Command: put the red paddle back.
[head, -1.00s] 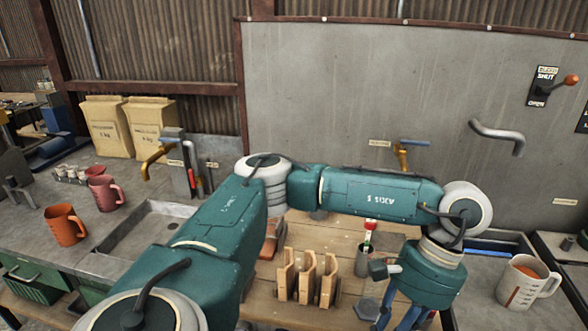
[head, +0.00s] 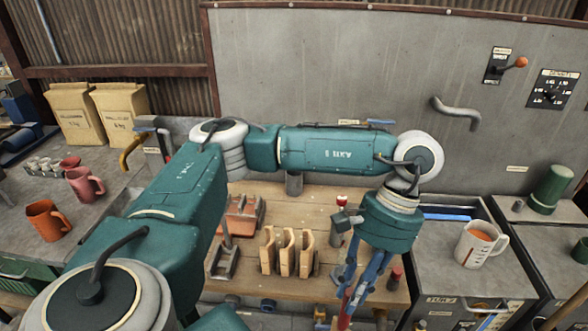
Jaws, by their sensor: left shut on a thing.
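My left gripper (head: 352,290) is at the end of the teal arm, pointing down at the front right of the wooden bench (head: 385,225). Its blue fingers are shut on the red paddle (head: 345,315), a narrow red strip that shows below and between the fingertips. The rest of the paddle is hidden by the fingers or lies low in the picture. My right gripper is not in view.
Upright wooden slats (head: 287,252) stand left of the gripper. A small red-capped item (head: 395,274) is close on its right. A measuring jug (head: 478,247) stands on the right counter. Orange (head: 46,220) and pink (head: 80,184) mugs stand on the left counter.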

